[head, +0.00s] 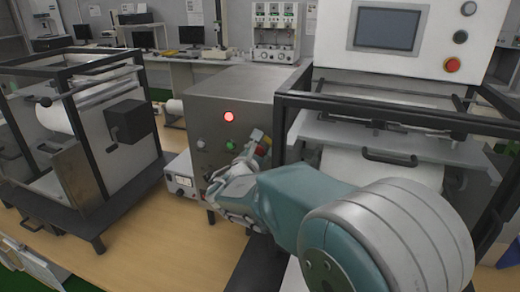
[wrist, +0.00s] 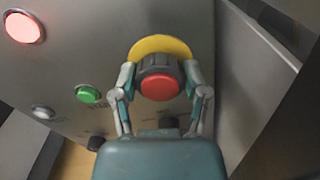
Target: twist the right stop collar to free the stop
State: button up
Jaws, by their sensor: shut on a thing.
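The stop is a red button (wrist: 160,87) with a dark grey collar (wrist: 157,62) around it and a yellow disc (wrist: 160,45) behind. In the wrist view my gripper (wrist: 160,78) has one finger on each side of the collar and is shut on it. The rest of the stop is hidden behind the fingers there.
The grey control box (head: 205,105) carries a lit red lamp (head: 228,117), a green button (head: 230,146) and a white button (head: 201,143). A black-framed machine (head: 380,115) stands close on the right. A small meter box (head: 180,181) is at the left.

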jog(key=shift+m, duration=0.5)
jog(key=o, duration=1.1)
jog(key=shift+w+a, duration=0.1)
jog(key=shift+o, duration=0.2)
jog(key=v, duration=1.2)
jog(key=shift+f, duration=0.15)
